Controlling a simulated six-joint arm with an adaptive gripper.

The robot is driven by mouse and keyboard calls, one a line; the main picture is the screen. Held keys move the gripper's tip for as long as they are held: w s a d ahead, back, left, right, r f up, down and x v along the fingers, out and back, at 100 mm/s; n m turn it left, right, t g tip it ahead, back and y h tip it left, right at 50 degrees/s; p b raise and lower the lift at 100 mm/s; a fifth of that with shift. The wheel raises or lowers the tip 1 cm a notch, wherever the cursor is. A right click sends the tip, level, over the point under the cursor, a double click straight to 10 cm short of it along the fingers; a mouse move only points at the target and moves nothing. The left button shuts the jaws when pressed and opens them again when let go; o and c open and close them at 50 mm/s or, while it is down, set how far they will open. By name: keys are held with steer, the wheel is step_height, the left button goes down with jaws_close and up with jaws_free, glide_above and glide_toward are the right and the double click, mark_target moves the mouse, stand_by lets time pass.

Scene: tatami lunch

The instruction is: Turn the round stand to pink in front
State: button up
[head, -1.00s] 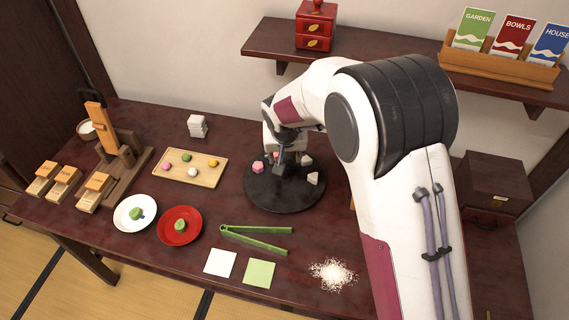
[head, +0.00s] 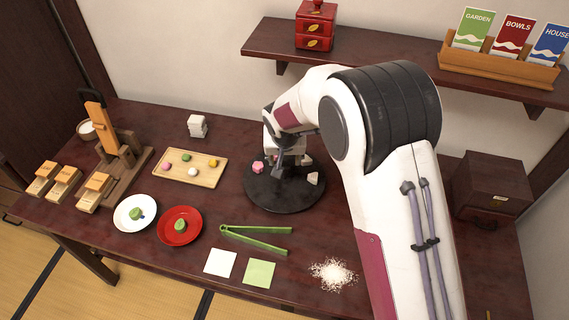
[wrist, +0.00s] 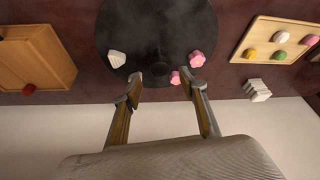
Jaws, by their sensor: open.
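The round stand (head: 284,203) is a dark disc on the table with small sweets around it. A pink flower-shaped sweet (head: 257,167) sits at its left side, and a whitish sweet (head: 313,178) at its right; another, at the back right, is partly hidden. In the wrist view the stand (wrist: 155,20) carries a larger pink sweet (wrist: 197,58), a smaller pink one (wrist: 175,77) and a white sweet (wrist: 117,58). My gripper (wrist: 167,84) is open and empty, its fingers apart at the stand's edge; the right fingertip is close to the pink sweets. Contact cannot be told.
A wooden tray of sweets (head: 178,180) and a white stack (head: 197,126) stand left of the stand. Green tongs (head: 250,231), a red plate (head: 164,235) and white powder (head: 333,273) lie in front. A dark wooden box (head: 490,190) stands at the right. A shelf (head: 380,65) hangs above.

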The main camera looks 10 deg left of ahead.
mark_target(285, 165)
steer(key=shift+x, duration=2.65)
jaws_close()
